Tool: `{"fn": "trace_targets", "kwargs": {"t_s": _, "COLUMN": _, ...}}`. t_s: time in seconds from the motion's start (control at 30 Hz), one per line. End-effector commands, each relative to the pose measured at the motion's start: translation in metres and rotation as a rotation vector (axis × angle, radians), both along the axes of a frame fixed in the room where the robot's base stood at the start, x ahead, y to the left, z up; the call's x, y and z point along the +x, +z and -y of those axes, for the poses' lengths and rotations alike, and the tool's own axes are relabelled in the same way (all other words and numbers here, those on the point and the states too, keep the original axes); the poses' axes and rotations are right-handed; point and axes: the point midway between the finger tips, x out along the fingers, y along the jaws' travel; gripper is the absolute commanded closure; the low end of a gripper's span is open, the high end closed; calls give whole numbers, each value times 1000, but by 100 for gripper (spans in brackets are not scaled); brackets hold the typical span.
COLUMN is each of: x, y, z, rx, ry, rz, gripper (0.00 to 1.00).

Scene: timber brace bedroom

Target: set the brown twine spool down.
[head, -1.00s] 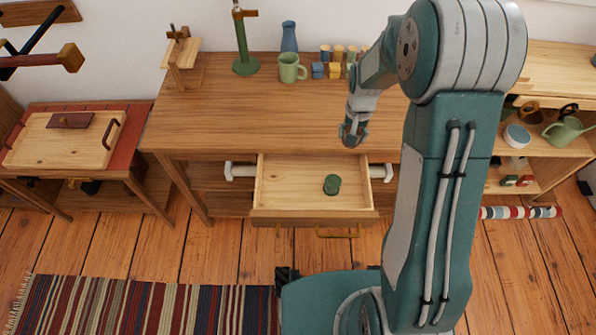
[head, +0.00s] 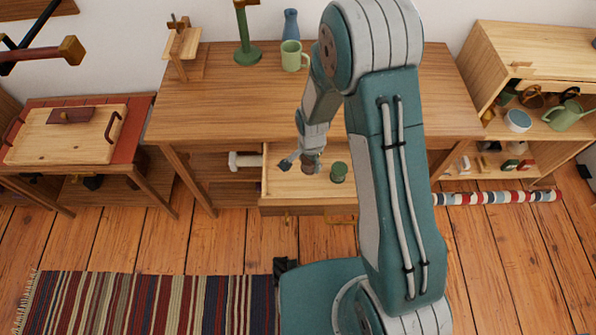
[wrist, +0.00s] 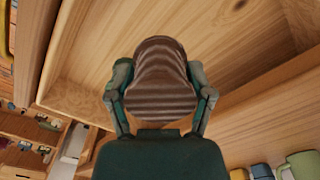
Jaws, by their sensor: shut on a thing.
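My gripper (head: 302,161) is shut on the brown twine spool (head: 309,166), over the open drawer (head: 285,184) of the wooden desk. In the wrist view the spool (wrist: 160,82) sits between the two fingers of my gripper (wrist: 160,95), with pale drawer wood (wrist: 110,45) behind it. I cannot tell whether the spool touches the drawer floor. My arm hides the right part of the drawer.
The desk top (head: 225,100) is mostly bare, with a green mug (head: 292,56), a blue vase (head: 291,24) and a green stand (head: 248,50) at the back. A side table with a tray (head: 65,135) is at left. Shelves (head: 530,125) stand at right.

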Motion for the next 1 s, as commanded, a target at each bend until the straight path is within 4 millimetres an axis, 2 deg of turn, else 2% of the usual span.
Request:
{"fn": "trace_targets", "kwargs": {"t_s": 0.1, "x": 3, "y": -20, "z": -14, "rx": 1, "ry": 2, "rz": -1, "gripper": 79}}
{"fn": "trace_targets", "kwargs": {"t_s": 0.4, "x": 8, "y": -48, "z": -36, "rx": -1, "ry": 1, "rz": -1, "gripper": 79}}
{"fn": "trace_targets", "kwargs": {"t_s": 0.53, "x": 8, "y": -67, "z": -34, "rx": -1, "ry": 0, "rz": -1, "gripper": 79}}
{"fn": "trace_targets", "kwargs": {"t_s": 0.63, "x": 8, "y": -73, "z": -34, "rx": -1, "ry": -1, "rz": 0, "gripper": 79}}
{"fn": "trace_targets", "kwargs": {"t_s": 0.97, "x": 8, "y": -75, "z": -33, "rx": 1, "ry": -1, "rz": 1, "gripper": 79}}
{"fn": "trace_targets", "kwargs": {"t_s": 1.0, "x": 8, "y": -75, "z": -33, "rx": 1, "ry": -1, "rz": 2, "gripper": 24}}
